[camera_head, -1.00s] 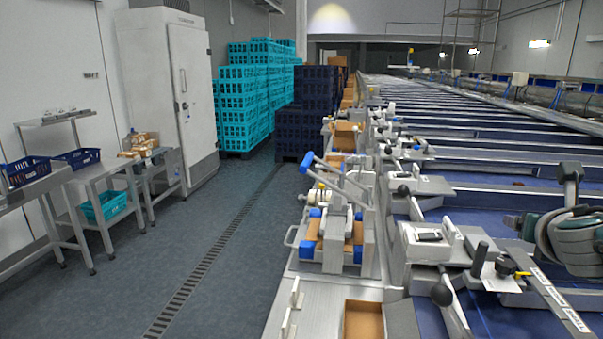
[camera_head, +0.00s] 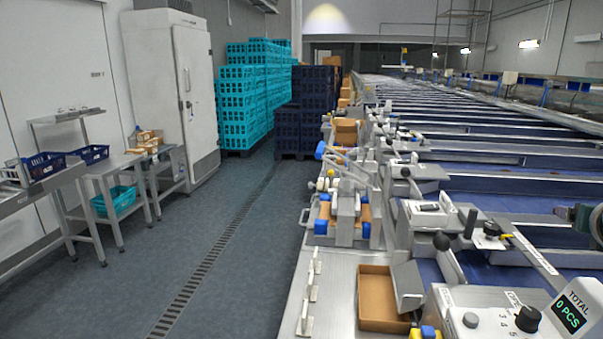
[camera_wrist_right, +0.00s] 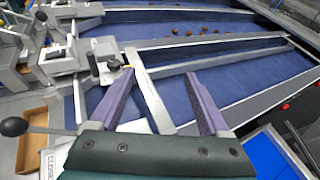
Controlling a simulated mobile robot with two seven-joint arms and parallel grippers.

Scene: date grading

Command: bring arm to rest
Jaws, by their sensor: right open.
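My right gripper (camera_wrist_right: 158,100) shows in the right wrist view with its two purple fingers spread apart and nothing between them. It hangs above the grading machine's blue belts (camera_wrist_right: 215,75) and metal dividers. My left gripper is in neither view.
A cardboard box (camera_head: 382,300) sits on the machine's near end, beside a control panel with a counter (camera_head: 570,312). Levers and clamps line the machine's edge. Small brown dates (camera_wrist_right: 175,33) lie on a far belt. The floor (camera_head: 215,235) at left is clear.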

